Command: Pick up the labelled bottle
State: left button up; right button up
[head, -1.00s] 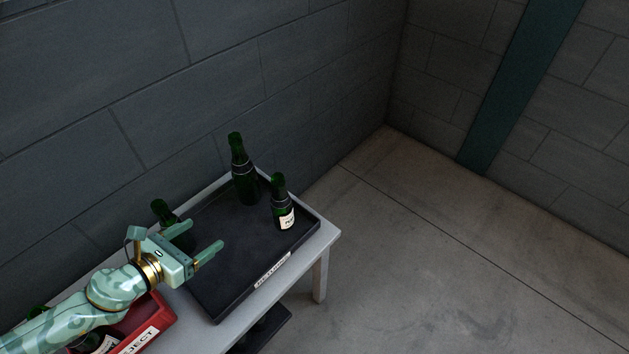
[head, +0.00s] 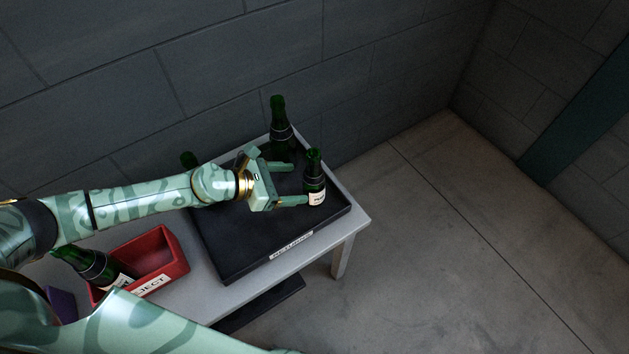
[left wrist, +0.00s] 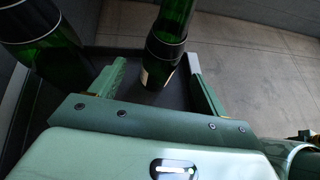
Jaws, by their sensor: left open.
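The labelled bottle (head: 316,190), dark green with a pale label, stands upright near the right corner of the black tray (head: 231,266) marked RETURNS. My left gripper (head: 298,184) is open, with its fingers pointing at this bottle. In the left wrist view the bottle (left wrist: 166,48) shows between the two open fingers (left wrist: 156,64), its label edge partly visible low on its left side. I cannot tell whether the fingers touch it. My right gripper is not in view.
A second green bottle (head: 280,125) stands behind, at the tray's far corner; it seems to be the one left of the fingers in the wrist view (left wrist: 42,45). A red REJECT box (head: 178,262) holds a bottle (head: 88,265).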

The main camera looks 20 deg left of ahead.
aim_at(308, 182)
pick_arm(q)
jog(key=b+x, duration=0.1)
jog(key=x, duration=0.4)
jog(key=shift+d+f, duration=0.2)
jog(key=shift+c, duration=0.4)
jog(key=c, duration=1)
jog(key=shift+r, duration=0.1)
jog(key=shift+c, duration=0.7)
jog(key=shift+r, duration=0.1)
